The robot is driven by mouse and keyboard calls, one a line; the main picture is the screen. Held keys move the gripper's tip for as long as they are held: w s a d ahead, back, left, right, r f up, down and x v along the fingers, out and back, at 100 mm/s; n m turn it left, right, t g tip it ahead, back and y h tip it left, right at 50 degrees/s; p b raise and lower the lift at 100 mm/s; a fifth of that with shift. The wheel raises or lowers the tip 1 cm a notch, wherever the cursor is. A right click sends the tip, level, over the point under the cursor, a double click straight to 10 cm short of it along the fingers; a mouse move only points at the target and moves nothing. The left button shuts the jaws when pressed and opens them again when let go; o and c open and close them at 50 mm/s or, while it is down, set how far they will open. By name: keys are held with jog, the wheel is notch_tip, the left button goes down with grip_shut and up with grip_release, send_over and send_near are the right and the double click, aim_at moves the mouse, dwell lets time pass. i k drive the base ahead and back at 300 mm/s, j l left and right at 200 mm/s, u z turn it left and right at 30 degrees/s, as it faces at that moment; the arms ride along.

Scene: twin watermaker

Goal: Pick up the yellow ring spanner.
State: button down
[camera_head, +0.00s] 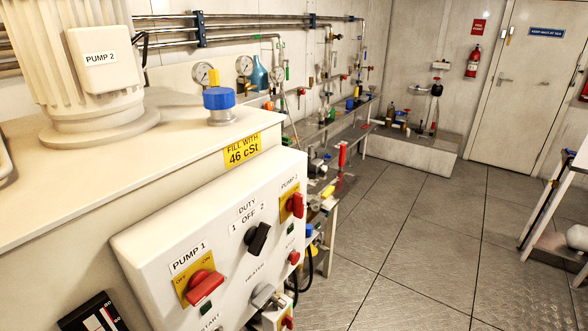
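I cannot make out a yellow ring spanner for certain in the head camera view. A small yellow item (328,191) shows at the near end of the cluttered pipe bench, just past the control panel, but it is too small to tell what it is. My gripper is not in view.
A white control panel (150,240) with red and black switches and a cabinet with the PUMP 2 motor (80,70) fill the left foreground. Pipes and gauges line the wall behind. The grey tiled floor (420,250) is open toward the door (525,90). A bench (560,190) stands at right.

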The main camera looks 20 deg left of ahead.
aim_at(325, 195)
jog(key=i+l+u, duration=0.15)
jog(key=u, duration=0.75)
jog(key=i+l+u, duration=0.15)
jog(key=l, duration=0.2)
jog(key=i+l+u, duration=0.2)
jog(key=l, duration=0.15)
jog(key=i+l+u, duration=0.15)
jog(key=l, duration=0.2)
jog(key=l+u, duration=0.2)
jog(key=l, duration=0.2)
jog(key=i+l+u, duration=0.15)
jog(key=l, duration=0.25)
jog(key=i+l, duration=0.1)
jog(key=l, duration=0.55)
jog(key=i+l, duration=0.1)
jog(key=l, duration=0.55)
jog(key=i+l+u, duration=0.1)
jog(key=l, duration=0.5)
